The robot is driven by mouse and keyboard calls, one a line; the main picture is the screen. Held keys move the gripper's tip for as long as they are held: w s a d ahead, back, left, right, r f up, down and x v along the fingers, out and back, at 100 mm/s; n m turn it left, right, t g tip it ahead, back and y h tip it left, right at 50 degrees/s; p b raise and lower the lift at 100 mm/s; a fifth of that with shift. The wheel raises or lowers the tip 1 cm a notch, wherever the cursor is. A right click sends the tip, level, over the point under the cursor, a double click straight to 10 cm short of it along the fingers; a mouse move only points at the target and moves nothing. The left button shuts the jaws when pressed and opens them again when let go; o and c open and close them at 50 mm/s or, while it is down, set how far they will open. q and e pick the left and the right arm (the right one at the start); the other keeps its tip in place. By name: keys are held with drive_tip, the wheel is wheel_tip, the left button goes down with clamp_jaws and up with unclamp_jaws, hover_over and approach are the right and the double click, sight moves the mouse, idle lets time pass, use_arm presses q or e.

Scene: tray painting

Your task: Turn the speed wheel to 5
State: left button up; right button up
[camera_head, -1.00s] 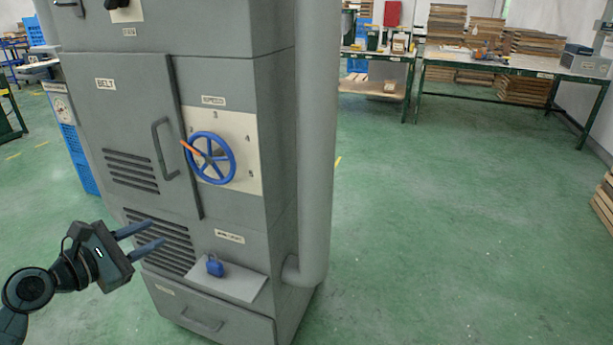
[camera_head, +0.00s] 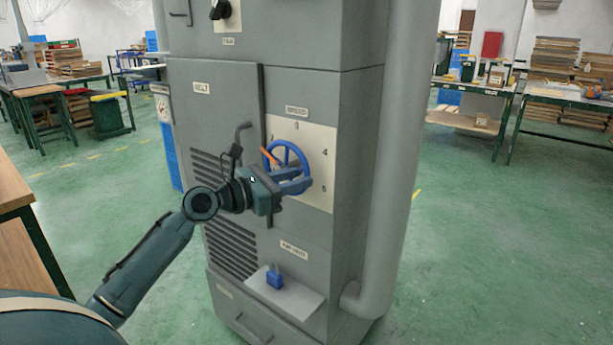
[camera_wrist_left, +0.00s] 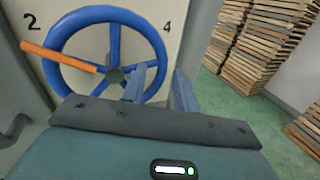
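The blue speed wheel (camera_head: 304,160) is on a cream dial plate (camera_head: 318,172) on the grey machine's front. It also shows in the wrist view (camera_wrist_left: 113,47). Its orange pointer (camera_wrist_left: 58,56) points left, its tip just below the 2. The 4 and 5 are on the plate's right side. My left gripper (camera_head: 300,184) is at the wheel's lower right. In the wrist view its two blue fingers (camera_wrist_left: 160,90) are apart, with the lower right rim appearing between them; contact is not clear. My right gripper is not in view.
A thick grey pipe (camera_head: 400,150) stands right of the machine. A wooden table edge (camera_head: 12,182) is at left.

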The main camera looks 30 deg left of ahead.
use_arm(q)
drive_tip(key=shift+x, duration=1.5)
drive_tip(key=shift+c, duration=0.5)
clamp_jaws()
